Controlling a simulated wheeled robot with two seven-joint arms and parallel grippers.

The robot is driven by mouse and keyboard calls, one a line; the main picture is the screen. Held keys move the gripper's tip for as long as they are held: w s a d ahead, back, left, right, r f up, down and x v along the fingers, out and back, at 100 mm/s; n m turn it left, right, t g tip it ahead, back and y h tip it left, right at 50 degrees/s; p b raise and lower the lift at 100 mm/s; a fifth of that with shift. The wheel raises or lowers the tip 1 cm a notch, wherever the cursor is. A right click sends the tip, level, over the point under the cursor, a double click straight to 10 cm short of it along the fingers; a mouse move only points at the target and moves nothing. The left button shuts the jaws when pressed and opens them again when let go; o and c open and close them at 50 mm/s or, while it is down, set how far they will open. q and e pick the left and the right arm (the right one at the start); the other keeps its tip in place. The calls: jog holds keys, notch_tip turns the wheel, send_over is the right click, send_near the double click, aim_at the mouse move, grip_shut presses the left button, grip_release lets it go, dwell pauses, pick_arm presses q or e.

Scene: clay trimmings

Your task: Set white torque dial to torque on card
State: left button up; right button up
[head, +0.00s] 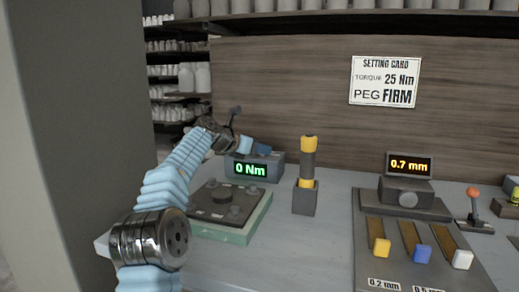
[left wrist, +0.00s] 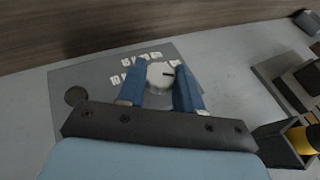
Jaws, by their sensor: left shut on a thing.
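The setting card (head: 384,82) on the wood wall reads TORQUE 25 Nm and PEG FIRM. The torque unit's display (head: 250,169) reads 0 Nm in green. My left gripper (head: 254,146) is above and behind that display. In the left wrist view its blue fingers are shut on the white torque dial (left wrist: 160,76), one on each side. A dark mark on the dial points to the right of that picture. Several white number labels (left wrist: 137,62) lie beyond and left of the dial on the grey plate (left wrist: 65,122), too small to read surely. My right gripper is out of view.
A dark plate with knobs on a green block (head: 254,222) stands in front of the display. Right of it is a yellow-and-grey upright tool in a holder (head: 305,198). Further right is a slider panel (head: 366,262) with a 0.7 mm display (head: 409,164) and an orange-topped lever (head: 473,194).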

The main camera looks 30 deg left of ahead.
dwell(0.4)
pick_arm(q)
jog(key=o, duration=1)
jog(key=shift+o, duration=0.2)
jog(key=b+v, duration=0.1)
jog(key=v, duration=1.2)
jog(key=shift+s+a+r, duration=0.2)
jog(key=shift+s, duration=0.15)
